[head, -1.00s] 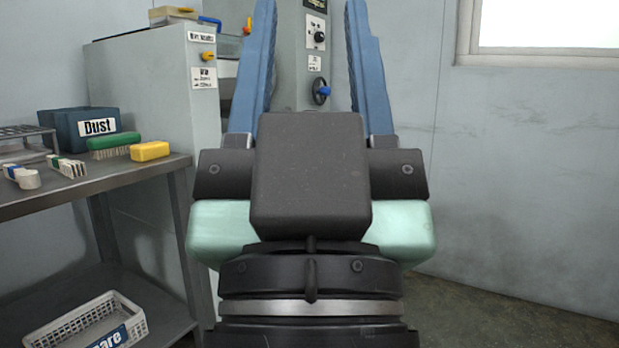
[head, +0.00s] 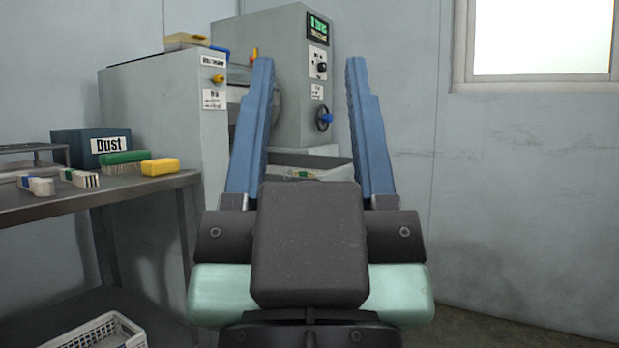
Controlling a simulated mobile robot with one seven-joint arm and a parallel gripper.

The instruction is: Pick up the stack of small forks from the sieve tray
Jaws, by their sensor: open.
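My gripper (head: 309,62) is open and empty, its two blue fingers pointing away from me in the head view. Beyond and between the fingers, a grey tray (head: 300,160) stands in front of the grey machine; it looks like the sieve tray. A small pale bundle with a green band (head: 304,174) shows in it, just above my gripper's dark body. It may be the stack of small forks, but it is small and partly hidden. My gripper does not touch it. The lower part of the tray is hidden behind my gripper.
A metal table (head: 110,192) on the left holds a blue Dust box (head: 80,146), a green brush (head: 124,157), a yellow sponge (head: 160,166) and pale banded bundles (head: 79,178). A white basket (head: 100,332) sits below. The machine (head: 285,50) stands behind the tray. The right side is clear.

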